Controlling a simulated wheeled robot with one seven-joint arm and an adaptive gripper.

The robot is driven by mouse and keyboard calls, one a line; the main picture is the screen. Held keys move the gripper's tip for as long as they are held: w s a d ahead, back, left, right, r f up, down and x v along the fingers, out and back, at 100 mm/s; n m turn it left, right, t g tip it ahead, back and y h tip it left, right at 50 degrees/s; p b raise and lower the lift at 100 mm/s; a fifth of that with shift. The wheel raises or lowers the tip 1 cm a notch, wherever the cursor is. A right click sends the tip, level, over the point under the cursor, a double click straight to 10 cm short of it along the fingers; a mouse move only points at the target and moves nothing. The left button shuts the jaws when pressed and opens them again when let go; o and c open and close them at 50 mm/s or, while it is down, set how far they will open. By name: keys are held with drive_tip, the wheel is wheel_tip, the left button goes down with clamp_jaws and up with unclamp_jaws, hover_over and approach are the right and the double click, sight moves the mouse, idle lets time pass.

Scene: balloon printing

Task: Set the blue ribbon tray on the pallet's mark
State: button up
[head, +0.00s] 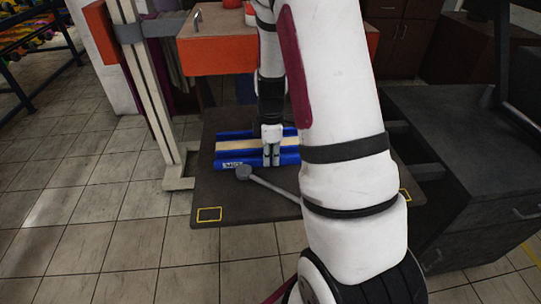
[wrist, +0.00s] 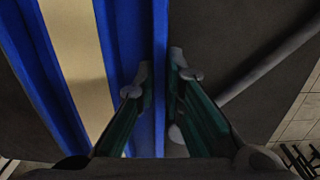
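The blue ribbon tray (head: 231,163) has a pale tan strip along its middle and white lettering on its front side. It is on or just above the dark pallet (head: 245,205); I cannot tell which. My gripper (head: 271,155) points down at the tray's front side. In the wrist view, the fingers of my gripper (wrist: 160,80) straddle the tray's blue side wall (wrist: 160,30) and look closed on it. A yellow-outlined mark (head: 209,214) is at the pallet's front left corner, bare. Another yellow mark (head: 405,195) shows partly at the right, behind my arm.
A grey rod with a round end (head: 243,173) extends over the pallet in front of the tray. A pale upright post (head: 150,90) stands at the left. An orange-fronted counter (head: 215,55) is behind. A dark drawer cabinet (head: 465,170) is at the right. Tiled floor is clear front left.

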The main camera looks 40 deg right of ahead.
drive_tip(key=o, duration=0.4)
wheel_tip(320, 180, up, 12)
drive_tip(key=p, duration=0.1)
drive_tip(key=s+a+r+m+t, duration=0.1)
drive_tip(key=s+a+r+m, duration=0.4)
drive_tip(key=s+a+r, duration=0.5)
drive_tip(key=s+a+r+m, duration=0.1)
drive_tip(key=s+a+m, duration=0.1)
drive_tip(key=s+a, duration=0.1)
drive_tip(key=s+a+r+m+t, duration=0.1)
drive_tip(key=s+a+m, duration=0.1)
drive_tip(key=s, duration=0.3)
drive_tip(key=s+a+r+m, duration=0.1)
drive_tip(key=s+a+m, duration=0.1)
drive_tip(key=s+a, duration=0.2)
drive_tip(key=shift+s+a+r+t, duration=0.25)
drive_tip(key=shift+a+r+t, duration=0.05)
drive_tip(key=shift+a+t, duration=0.1)
drive_tip(key=shift+r, duration=0.1)
